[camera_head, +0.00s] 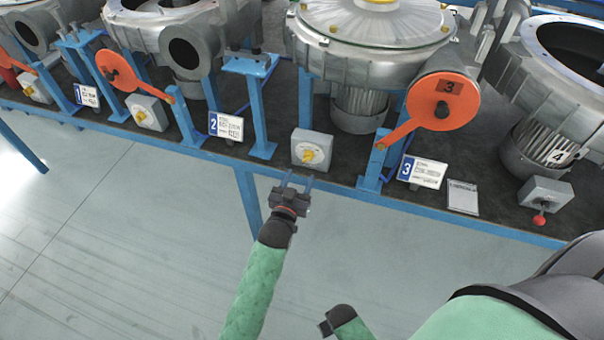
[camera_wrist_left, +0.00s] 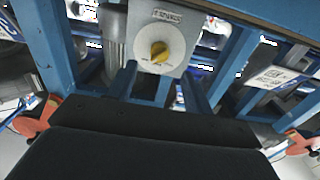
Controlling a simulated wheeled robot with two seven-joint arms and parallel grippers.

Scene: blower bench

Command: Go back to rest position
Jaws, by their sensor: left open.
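My left gripper (camera_head: 295,183) is open and empty. It points at the bench's front edge, just below a grey switch box with a yellow knob (camera_head: 311,154). In the left wrist view the two fingers (camera_wrist_left: 157,84) are spread apart, and the yellow knob (camera_wrist_left: 159,51) on its white dial shows above and between them. No contact with the box is visible. A second dark arm end (camera_head: 338,318) shows at the bottom of the head view; its fingers are not clear.
The blue-framed bench (camera_head: 200,150) carries several grey blowers. An orange disc marked 3 (camera_head: 442,101) and another orange disc (camera_head: 118,70) stand near its front. A box with a red knob (camera_head: 545,198) sits at the right. The floor (camera_head: 110,250) before the bench is clear.

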